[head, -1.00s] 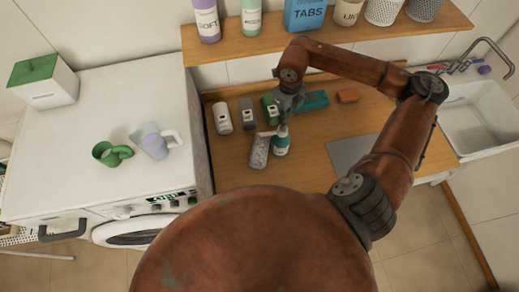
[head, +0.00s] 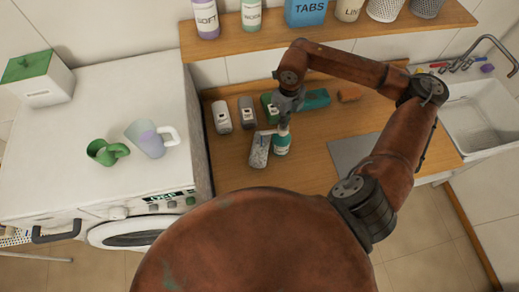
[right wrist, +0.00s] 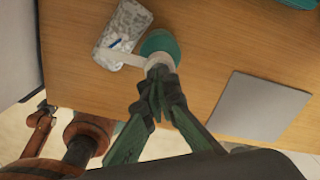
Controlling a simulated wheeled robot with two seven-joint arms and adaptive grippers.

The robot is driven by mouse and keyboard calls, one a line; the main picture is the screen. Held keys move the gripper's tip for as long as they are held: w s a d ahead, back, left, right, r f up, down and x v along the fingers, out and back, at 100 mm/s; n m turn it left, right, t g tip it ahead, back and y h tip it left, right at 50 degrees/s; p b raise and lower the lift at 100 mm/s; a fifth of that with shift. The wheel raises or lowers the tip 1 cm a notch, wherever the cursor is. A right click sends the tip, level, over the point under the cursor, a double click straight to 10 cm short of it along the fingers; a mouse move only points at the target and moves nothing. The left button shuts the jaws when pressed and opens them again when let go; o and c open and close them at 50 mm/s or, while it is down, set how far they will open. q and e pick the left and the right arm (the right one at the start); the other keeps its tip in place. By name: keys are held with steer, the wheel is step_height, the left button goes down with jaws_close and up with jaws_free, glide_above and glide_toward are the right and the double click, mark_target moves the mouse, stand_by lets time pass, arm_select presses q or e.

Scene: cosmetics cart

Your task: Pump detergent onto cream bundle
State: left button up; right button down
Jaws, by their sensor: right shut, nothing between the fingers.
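The detergent bottle (head: 281,145) is teal with a white pump head and stands upright on the wooden counter. Its white nozzle points left over a pale, mottled bundle (head: 258,152) beside it. This bundle, perhaps the cream one, also shows in the right wrist view (right wrist: 121,28). My right gripper (head: 284,114) is shut and empty, with its fingertips at the top of the pump. In the right wrist view its fingertips (right wrist: 160,72) overlap the pump head above the teal bottle (right wrist: 160,42); I cannot tell how far the pump is pressed. My left gripper is not in view.
White (head: 221,116), grey (head: 246,112) and green (head: 269,106) labelled items stand behind the bundle. A teal box (head: 315,99) and brown block (head: 349,92) lie further right. A grey mat (head: 353,152) lies before the sink (head: 483,119). A shelf (head: 300,42) runs above.

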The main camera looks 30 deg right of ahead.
steer(key=shift+f, duration=0.4)
steer(key=shift+r, duration=0.25)
steer(key=shift+r+p, duration=0.4)
steer(key=shift+r, duration=1.1)
steer(key=shift+r, duration=0.15)
steer(key=shift+r+p, duration=1.25)
steer(key=shift+r, duration=1.6)
steer(key=shift+r, duration=0.1)
